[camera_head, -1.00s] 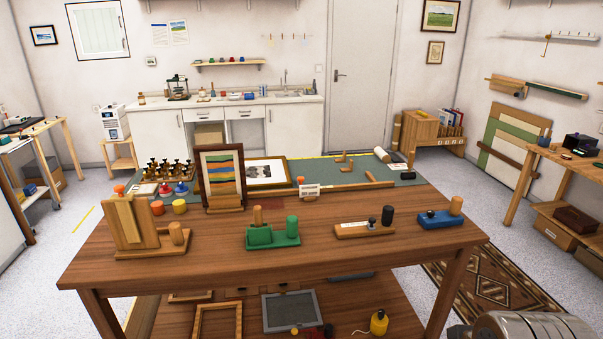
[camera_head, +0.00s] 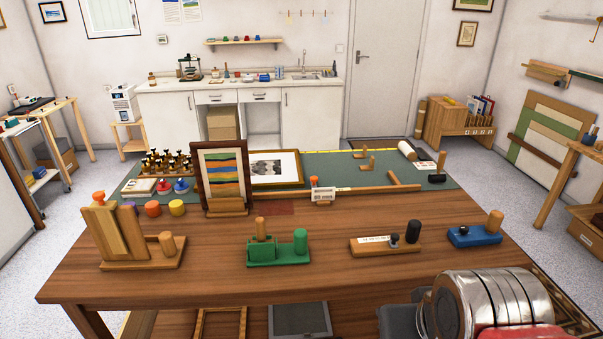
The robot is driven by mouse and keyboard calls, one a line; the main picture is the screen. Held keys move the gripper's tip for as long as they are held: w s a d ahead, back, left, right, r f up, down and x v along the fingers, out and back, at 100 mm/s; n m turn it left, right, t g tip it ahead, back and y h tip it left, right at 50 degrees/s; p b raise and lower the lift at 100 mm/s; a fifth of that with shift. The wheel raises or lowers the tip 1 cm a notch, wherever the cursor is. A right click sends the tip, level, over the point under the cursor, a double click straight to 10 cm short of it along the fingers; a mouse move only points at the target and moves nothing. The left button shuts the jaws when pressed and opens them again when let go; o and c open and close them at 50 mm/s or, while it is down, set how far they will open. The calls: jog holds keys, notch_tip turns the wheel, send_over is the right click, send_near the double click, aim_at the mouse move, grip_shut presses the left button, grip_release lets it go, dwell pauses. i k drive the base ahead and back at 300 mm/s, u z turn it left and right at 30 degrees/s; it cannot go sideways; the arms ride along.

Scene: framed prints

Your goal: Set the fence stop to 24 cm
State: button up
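The wooden fence (camera_head: 375,190) lies across the green mat on the wooden table, with a short crosspiece at its right end. A small stop with an orange knob and a pale label plate (camera_head: 323,195) sits on the fence, right of the framed striped print. The writing on its plate is too small to read. A yellow scale strip (camera_head: 345,156) runs along the far edge of the mat; its marks are not legible. A silver ringed part of my arm shows at the lower right. My gripper's fingers are not visible.
The striped print (camera_head: 222,175) stands upright left of the stop. Bare wood lies between these.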

aim_at(313, 180)
jog(key=u, duration=0.3)
jog(key=i, duration=0.9)
jog(key=u, duration=0.3)
